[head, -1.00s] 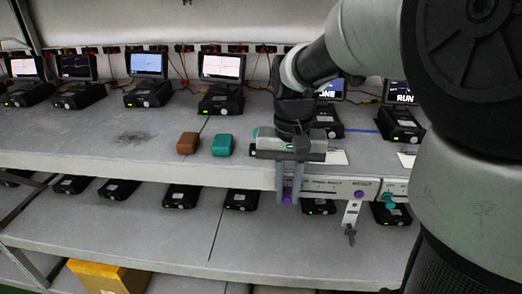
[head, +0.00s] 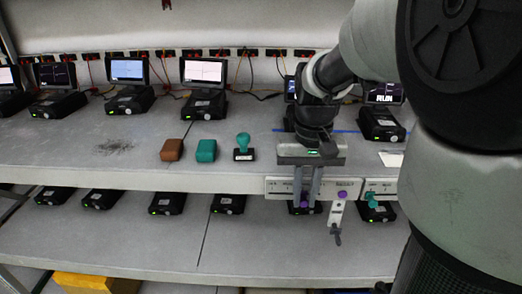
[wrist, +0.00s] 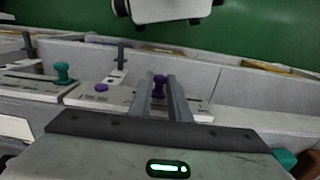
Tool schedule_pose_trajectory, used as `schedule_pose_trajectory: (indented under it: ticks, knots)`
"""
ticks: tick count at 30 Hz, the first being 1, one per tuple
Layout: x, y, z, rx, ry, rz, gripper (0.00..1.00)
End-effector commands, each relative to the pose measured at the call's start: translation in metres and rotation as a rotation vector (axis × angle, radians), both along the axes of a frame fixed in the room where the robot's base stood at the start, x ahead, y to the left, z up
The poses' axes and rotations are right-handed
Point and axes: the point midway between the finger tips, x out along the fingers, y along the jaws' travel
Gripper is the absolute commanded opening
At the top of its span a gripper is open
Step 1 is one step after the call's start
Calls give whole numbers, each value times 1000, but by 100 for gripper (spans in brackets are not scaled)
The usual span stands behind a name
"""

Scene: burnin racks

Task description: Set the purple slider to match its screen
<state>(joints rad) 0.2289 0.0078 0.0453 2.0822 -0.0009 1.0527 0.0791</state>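The purple slider's knob (head: 304,205) sits on a white label strip (head: 273,187) on the shelf's front edge, left of a round purple button (head: 342,195). My gripper (head: 306,202) points down at the strip with its fingers on both sides of the knob. In the wrist view the knob (wrist: 160,84) shows between the two fingertips, which look closed on it. The strip's printed labels are too small to read surely. The screen (head: 290,88) behind my arm is mostly hidden, and its word cannot be read.
A brown block (head: 172,150), a teal block (head: 206,151) and a teal-handled stamp (head: 243,147) stand on the shelf left of my gripper.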

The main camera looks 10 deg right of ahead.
Motion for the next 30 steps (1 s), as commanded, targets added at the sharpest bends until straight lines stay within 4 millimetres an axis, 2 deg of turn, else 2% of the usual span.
schedule_pose_trajectory:
  ticks: [1,3,11,16,20,30]
  knots:
    - [1,0,1,0,-4,0,23]
    - [1,0,1,0,-3,1,35]
    - [1,1,1,-1,-2,1,35]
    - [1,1,12,0,-4,0,35]
    - [2,0,37,-1,-7,0,35]
    - [2,1,121,-1,-6,1,35]
